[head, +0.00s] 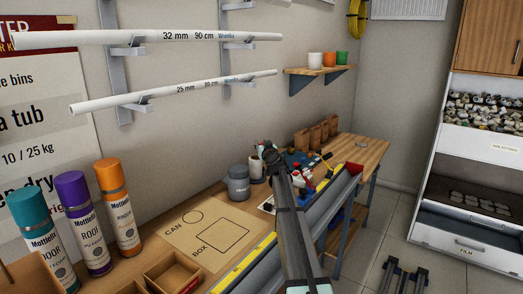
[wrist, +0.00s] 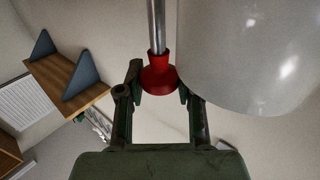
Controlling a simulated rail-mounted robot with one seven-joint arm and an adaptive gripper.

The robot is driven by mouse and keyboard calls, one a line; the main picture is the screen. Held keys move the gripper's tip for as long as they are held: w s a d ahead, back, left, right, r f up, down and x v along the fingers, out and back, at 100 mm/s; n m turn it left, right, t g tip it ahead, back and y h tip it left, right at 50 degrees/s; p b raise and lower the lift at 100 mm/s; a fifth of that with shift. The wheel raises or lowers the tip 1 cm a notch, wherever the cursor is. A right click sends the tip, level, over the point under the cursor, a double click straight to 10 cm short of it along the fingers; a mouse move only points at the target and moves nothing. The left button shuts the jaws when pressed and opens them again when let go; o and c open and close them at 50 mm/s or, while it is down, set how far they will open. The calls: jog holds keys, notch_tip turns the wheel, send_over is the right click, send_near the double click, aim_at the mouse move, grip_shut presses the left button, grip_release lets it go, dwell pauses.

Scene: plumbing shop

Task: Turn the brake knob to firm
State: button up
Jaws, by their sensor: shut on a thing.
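A red flared knob (wrist: 158,76) sits on the end of a bright metal rod (wrist: 156,25) in the wrist view. My gripper (wrist: 161,90) has its two dark green fingers on either side of this knob and is shut on it. No firm or soft marking shows on the knob, so its setting cannot be read. In the head view my arm reaches over the bench, and its far end hides the knob and the grip.
A large pale cylinder (wrist: 250,55) stands close to the right finger in the wrist view. In the head view, spray cans (head: 119,205), a grey jar (head: 238,183) and a marked board (head: 205,235) lie left of my arm. White pipes (head: 170,92) hang above.

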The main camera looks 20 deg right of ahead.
jog(key=shift+w+d+f+n+y+b, duration=0.1)
jog(key=shift+n+y+b, duration=0.55)
jog(key=shift+b, duration=2.2)
jog(key=shift+w+d+f+n+y+b, duration=0.1)
jog(key=shift+n+y+b, duration=0.55)
jog(key=shift+b, duration=2.2)
jog(key=shift+a+r+y+b, duration=0.1)
jog(key=shift+r+y+b, duration=0.25)
jog(key=shift+y+b, duration=0.25)
jog(key=o, duration=1.1)
jog(key=shift+o, duration=0.2)
jog(key=shift+s+f, duration=0.1)
jog(key=shift+s, duration=0.15)
jog(key=shift+s, duration=0.25)
jog(key=s, duration=0.6)
jog(key=shift+s+d, duration=0.25)
jog(key=shift+s, duration=0.1)
